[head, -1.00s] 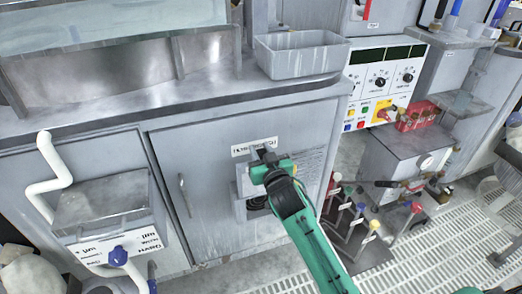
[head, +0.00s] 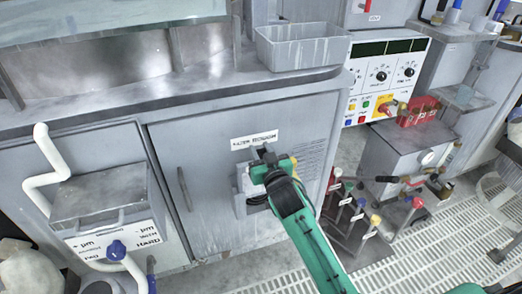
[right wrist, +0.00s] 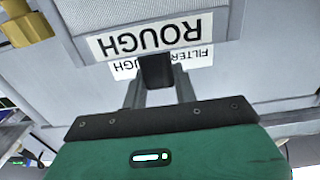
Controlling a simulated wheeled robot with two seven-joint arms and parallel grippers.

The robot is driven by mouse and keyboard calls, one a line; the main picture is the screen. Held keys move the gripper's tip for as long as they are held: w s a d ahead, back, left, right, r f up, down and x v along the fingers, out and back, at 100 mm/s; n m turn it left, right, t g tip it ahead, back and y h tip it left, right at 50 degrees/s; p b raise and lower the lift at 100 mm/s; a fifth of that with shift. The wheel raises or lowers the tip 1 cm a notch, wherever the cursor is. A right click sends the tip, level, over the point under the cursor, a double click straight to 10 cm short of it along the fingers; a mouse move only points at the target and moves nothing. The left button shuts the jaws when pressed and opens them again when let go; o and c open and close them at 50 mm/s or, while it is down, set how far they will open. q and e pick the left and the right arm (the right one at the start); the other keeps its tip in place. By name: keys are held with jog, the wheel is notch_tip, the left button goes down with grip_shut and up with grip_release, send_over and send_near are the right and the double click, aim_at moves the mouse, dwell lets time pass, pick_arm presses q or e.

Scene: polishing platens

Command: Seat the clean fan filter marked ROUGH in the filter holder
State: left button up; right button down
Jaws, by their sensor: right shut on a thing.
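The clean fan filter is a light grey panel (right wrist: 150,14) with a white ROUGH label, upside down in the right wrist view. In the head view its pale edge (head: 243,177) shows left of my right gripper (head: 262,158). That gripper, also in the right wrist view (right wrist: 156,72), is shut on the filter at its labelled edge. The filter is upright against the cabinet front, at the filter holder (head: 240,206) below the cabinet's label (head: 254,140). The gripper and arm hide much of the holder; I cannot tell how deep the filter sits. My left gripper is out of view.
The grey cabinet door (head: 210,165) has a handle (head: 184,192) at left. A box with a blue knob (head: 117,250) and white pipe stands further left. A rack of colored-top handles (head: 350,215) is close to the right of my arm. A grey basin (head: 300,48) sits on the counter above.

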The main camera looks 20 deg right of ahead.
jog(key=shift+f+b, duration=2.2)
jog(key=shift+f, duration=1.8)
jog(key=c, duration=1)
grip_release()
jog(key=s, duration=0.4)
jog(key=s+p, duration=0.1)
jog(key=s, duration=0.4)
jog(key=s+p, duration=0.1)
jog(key=s, duration=0.3)
jog(key=shift+s+d, duration=0.25)
jog(key=shift+s, duration=0.15)
